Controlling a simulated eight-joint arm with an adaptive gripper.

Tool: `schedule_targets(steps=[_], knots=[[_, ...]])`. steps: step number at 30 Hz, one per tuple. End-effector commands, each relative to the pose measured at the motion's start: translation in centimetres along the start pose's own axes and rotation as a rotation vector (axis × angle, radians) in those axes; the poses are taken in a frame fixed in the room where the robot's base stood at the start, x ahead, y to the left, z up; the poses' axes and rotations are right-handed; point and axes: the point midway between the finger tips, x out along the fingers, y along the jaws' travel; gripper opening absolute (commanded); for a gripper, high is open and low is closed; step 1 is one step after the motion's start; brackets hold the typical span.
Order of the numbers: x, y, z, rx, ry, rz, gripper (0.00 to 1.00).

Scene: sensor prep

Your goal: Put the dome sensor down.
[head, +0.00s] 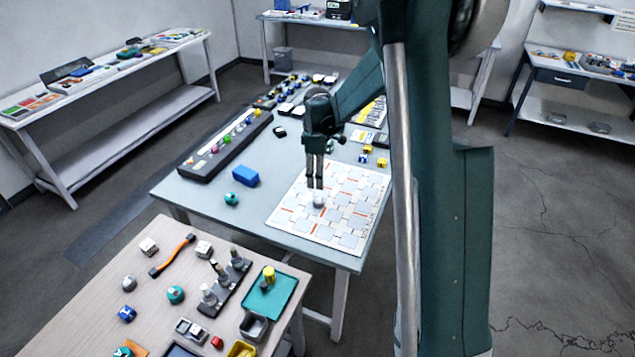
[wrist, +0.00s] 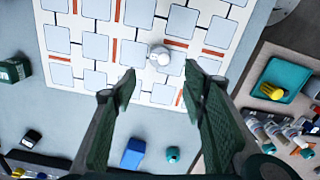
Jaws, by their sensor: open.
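The dome sensor (head: 319,200), small, white and rounded, sits on the white board with pale square pads and red strips (head: 290,223) on the blue-grey table. In the wrist view the dome sensor (wrist: 160,56) stands on the board (wrist: 60,75) near its edge, just beyond the fingertips and between their lines. My gripper (head: 316,185) is right above the dome sensor, pointing down. In the wrist view my gripper (wrist: 158,76) has its two fingers spread, with nothing between the tips. Whether a fingertip touches the sensor cannot be told in the head view.
A blue block (head: 245,176) and a teal round part (head: 232,199) lie left of the board. Yellow cubes (head: 382,163) lie near its far right. A long dark rack (head: 225,145) stands farther left. A wooden table with a teal tray (head: 256,303) and several parts is in front.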

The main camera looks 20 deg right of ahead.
Motion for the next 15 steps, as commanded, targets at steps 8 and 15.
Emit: schedule_targets(steps=[8, 15], knots=[[-0.64, -0.01, 0.01, 0.0, 0.0, 0.0, 0.43], [-0.62, -0.01, 0.0, 0.0, 0.0, 0.0, 0.43]])
